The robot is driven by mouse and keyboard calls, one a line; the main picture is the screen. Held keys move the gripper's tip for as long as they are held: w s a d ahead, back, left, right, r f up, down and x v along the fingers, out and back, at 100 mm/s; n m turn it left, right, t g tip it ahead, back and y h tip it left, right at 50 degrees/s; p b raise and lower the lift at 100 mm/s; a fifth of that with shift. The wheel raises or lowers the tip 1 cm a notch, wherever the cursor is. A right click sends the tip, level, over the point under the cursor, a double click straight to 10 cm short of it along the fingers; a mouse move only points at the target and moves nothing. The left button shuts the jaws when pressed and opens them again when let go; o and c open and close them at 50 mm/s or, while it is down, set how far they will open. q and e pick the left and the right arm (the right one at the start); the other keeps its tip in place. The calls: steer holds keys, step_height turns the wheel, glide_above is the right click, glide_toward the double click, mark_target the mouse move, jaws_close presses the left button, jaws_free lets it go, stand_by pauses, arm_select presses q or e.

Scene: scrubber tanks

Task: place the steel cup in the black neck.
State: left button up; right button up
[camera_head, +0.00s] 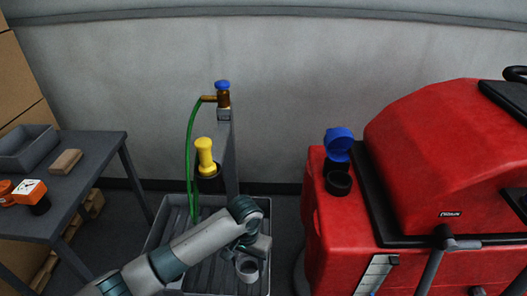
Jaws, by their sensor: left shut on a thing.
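The steel cup (248,270) is a small grey cup in front of my left gripper (246,255). My left gripper is shut on it and holds it over the grey slatted basin, low in the middle of the view. The black neck (338,184) is a short round opening on top of the red scrubber's left corner. It is up and to the right of my left gripper, clear of it. Its blue cap (339,141) stands open behind it. My right gripper is not in view.
The red scrubber (430,140) fills the right side. A tap post with a brass tap (223,99) and green hose (190,150) rises behind the basin (165,232). A yellow-handled tool (206,156) hangs in a black holder. A dark table (95,150) stands left.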

arm_select(q)
steer(key=shift+n, duration=0.4)
steer(key=a+r, duration=0.1)
steer(key=r, duration=0.1)
steer(key=w+r, duration=0.1)
steer(key=r, duration=0.1)
steer(key=a+r, duration=0.1)
steer(key=r, duration=0.1)
steer(key=shift+w+a+r, duration=0.3)
steer(key=shift+w+r, duration=0.05)
step_height(320, 180, up, 7)
glide_above(240, 263)
steer(key=s+a, duration=0.1)
steer(key=a, duration=0.3)
steer(key=s+a+r+n, duration=0.3)
steer(key=s+a+r, duration=0.6)
steer(key=r, duration=0.1)
steer(key=shift+s+r+n, duration=0.2)
steer(key=shift+s+n, duration=0.05)
steer(key=shift+n, duration=0.05)
steer(key=s+f, duration=0.4)
steer(key=f, duration=1.1)
steer(key=shift+a, duration=0.1)
